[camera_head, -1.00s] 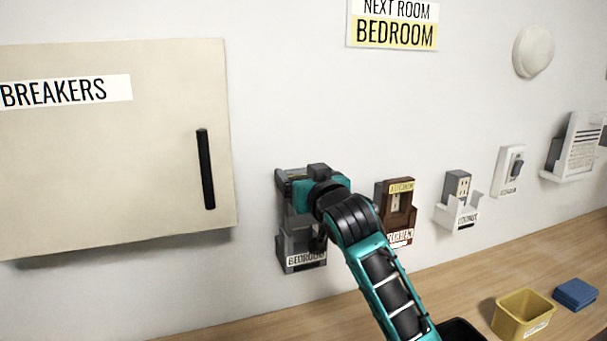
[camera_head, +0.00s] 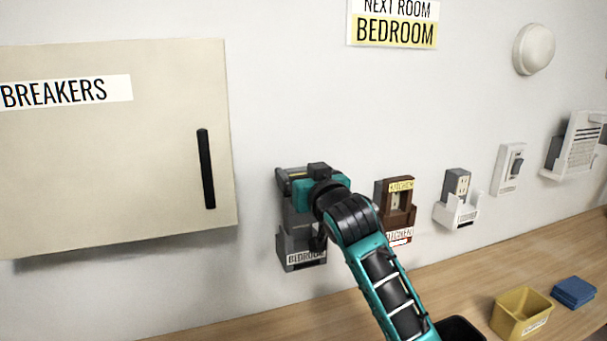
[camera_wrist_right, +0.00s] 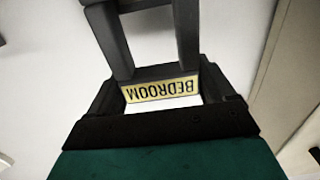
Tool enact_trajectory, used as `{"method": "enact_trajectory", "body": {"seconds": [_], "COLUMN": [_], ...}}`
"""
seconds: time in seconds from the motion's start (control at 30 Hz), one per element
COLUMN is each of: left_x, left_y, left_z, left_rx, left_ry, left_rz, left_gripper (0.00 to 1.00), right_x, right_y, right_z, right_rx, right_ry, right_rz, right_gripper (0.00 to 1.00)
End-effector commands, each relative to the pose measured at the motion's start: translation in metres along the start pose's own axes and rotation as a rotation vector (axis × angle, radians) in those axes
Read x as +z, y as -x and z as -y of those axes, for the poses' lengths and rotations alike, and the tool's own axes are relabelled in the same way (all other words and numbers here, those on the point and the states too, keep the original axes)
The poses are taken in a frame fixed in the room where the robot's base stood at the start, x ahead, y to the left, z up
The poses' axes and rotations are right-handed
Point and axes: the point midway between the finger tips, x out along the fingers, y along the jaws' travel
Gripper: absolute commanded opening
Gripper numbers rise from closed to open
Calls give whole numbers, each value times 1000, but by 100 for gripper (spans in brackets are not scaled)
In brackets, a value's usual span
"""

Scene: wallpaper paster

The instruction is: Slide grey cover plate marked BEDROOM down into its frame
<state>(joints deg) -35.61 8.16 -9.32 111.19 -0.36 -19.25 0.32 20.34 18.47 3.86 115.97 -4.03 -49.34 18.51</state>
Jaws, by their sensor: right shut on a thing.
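The grey cover plate (camera_wrist_right: 155,73) has a yellow BEDROOM label, upside down in the right wrist view. My right gripper (camera_head: 299,174) is shut on its label end; the fingers show on both sides of the label in the wrist view (camera_wrist_right: 162,95). In the head view the plate is mostly hidden behind my gripper and wrist. The dark grey frame (camera_head: 288,244), with a white BEDROOM label, is on the wall directly below the gripper. How far the plate sits in the frame cannot be told. My left gripper is not in view.
A brown KITCHEN frame and plate (camera_head: 382,217) is close to the right of my wrist. Further right are a white frame with a grey plate (camera_head: 457,184) and a switch (camera_head: 515,160). The breaker cabinet (camera_head: 120,170) is left. A yellow bin (camera_head: 521,310) stands on the counter.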

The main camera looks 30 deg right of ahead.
Motion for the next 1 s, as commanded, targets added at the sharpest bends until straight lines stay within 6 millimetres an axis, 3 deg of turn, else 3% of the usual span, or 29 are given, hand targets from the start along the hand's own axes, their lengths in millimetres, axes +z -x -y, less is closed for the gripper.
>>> {"method": "enact_trajectory", "body": {"seconds": [1.0], "left_x": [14], "left_y": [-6], "left_z": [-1], "left_rx": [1], "left_ry": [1], "left_rz": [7], "left_gripper": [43], "right_x": [22], "right_y": [0], "right_z": [0], "right_rx": [0], "right_ry": [0], "right_rz": [0], "right_gripper": [52]}}
